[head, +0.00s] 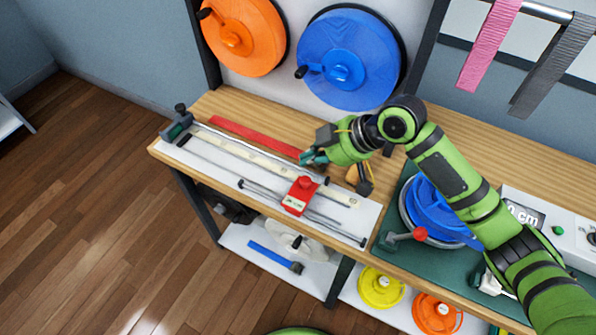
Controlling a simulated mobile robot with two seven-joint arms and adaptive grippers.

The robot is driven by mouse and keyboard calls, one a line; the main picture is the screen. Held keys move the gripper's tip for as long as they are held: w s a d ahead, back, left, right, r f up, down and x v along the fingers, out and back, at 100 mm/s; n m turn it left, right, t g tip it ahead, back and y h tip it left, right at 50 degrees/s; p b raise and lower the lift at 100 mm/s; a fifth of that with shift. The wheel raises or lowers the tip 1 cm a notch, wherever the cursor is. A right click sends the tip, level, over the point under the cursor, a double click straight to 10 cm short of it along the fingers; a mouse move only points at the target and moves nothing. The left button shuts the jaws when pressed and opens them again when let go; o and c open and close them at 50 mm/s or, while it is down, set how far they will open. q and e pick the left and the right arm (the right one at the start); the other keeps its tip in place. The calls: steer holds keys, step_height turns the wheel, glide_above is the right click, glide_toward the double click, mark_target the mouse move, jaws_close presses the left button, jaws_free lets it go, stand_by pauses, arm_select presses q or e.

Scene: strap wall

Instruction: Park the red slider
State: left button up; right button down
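The red slider (300,195) sits on the dark rails near the right end of the white measuring board (200,160). A pale ruler strip (245,155) runs along the board behind it. My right gripper (312,157) reaches in from the right, just behind and a little right of the slider, apart from it. Its fingertips are small and dark against the bench near the end of a flat red strap (255,137). I cannot tell whether they are open, shut or touching the strap. My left gripper is out of view.
A blue reel (430,208) with a red-knobbed lever (420,234) stands right of the board. A display box (525,212) is further right. Orange (243,35) and blue (350,60) reels hang on the wall. An end block (178,124) stands at the board's left.

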steer(key=shift+w+a, duration=0.2)
steer(key=shift+a, duration=0.05)
steer(key=p, duration=0.3)
glide_above(297, 186)
steer(key=w+a, duration=0.1)
steer(key=a, duration=0.3)
step_height(297, 186, down, 7)
steer(key=d+p, duration=0.1)
steer(key=d, duration=0.1)
steer(key=s+d+p, duration=0.1)
steer(key=shift+d+f, duration=0.15)
steer(key=shift+d, duration=0.2)
steer(key=shift+s+d+f, duration=0.1)
steer(key=shift+s+d, duration=0.05)
steer(key=shift+d, duration=0.2)
steer(key=shift+a+f, duration=0.1)
steer(key=shift+a, duration=0.05)
